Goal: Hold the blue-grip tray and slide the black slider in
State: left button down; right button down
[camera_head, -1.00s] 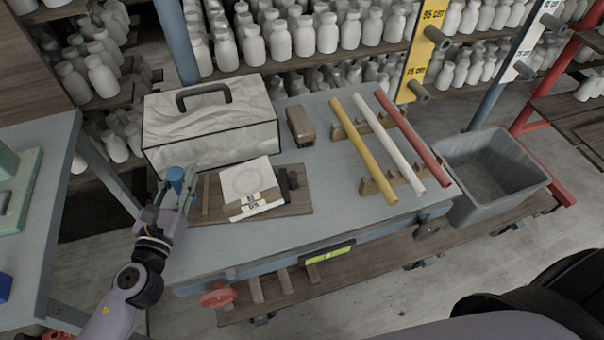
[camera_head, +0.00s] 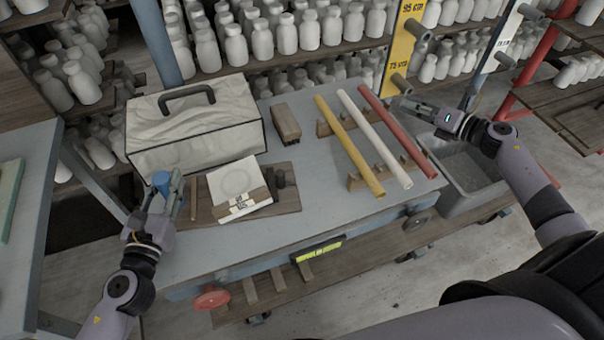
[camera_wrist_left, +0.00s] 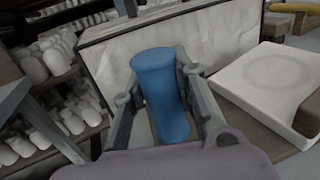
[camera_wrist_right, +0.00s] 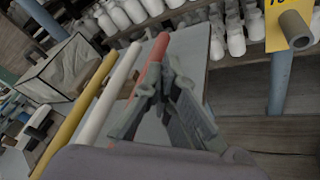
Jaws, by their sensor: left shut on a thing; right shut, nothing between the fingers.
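The wooden tray (camera_head: 286,201) lies on the grey-blue cart top. Its blue grip (camera_head: 161,181) is at its left end, upright in the left wrist view (camera_wrist_left: 165,90). My left gripper (camera_head: 172,187) is shut on the blue grip. A black slider (camera_head: 279,179) stands at the tray's right side, beside a white slab (camera_head: 238,184) with a brown strip and a printed label. My right gripper (camera_head: 402,106) is shut and empty, near the far end of the red rod (camera_head: 395,128); it also shows in the right wrist view (camera_wrist_right: 165,85).
A marbled box with a handle (camera_head: 197,128) stands behind the tray. A brown block (camera_head: 285,123) is right of it. Yellow (camera_head: 348,145), white and red rods lie on wooden rests at the right. A grey bin (camera_head: 470,182) stands beyond the cart's right edge.

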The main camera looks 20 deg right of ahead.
jog(key=s+a+r+n+g+y, duration=0.1)
jog(key=a+r+n+g+y, duration=0.2)
jog(key=a+n, duration=0.5)
jog(key=s+a+r+n+g+y, duration=0.1)
jog(key=s+a+r+n+g, duration=0.25)
jog(key=a, duration=0.55)
jog(key=n+g+y, duration=0.1)
jog(key=n+g, duration=0.3)
jog(key=n, duration=0.3)
send_near(285, 182)
jog(key=shift+m, duration=0.25)
jog(key=x, duration=0.4)
jog(key=shift+w+a+f, duration=0.1)
jog(key=shift+w+a, duration=0.05)
jog(key=shift+a, duration=0.05)
jog(key=shift+w+a+f, duration=0.2)
jog(key=shift+a+f, duration=0.15)
jog(key=shift+a, duration=0.1)
jog(key=a, duration=0.4)
jog(key=shift+w+a, duration=0.1)
jog(key=shift+w, duration=0.25)
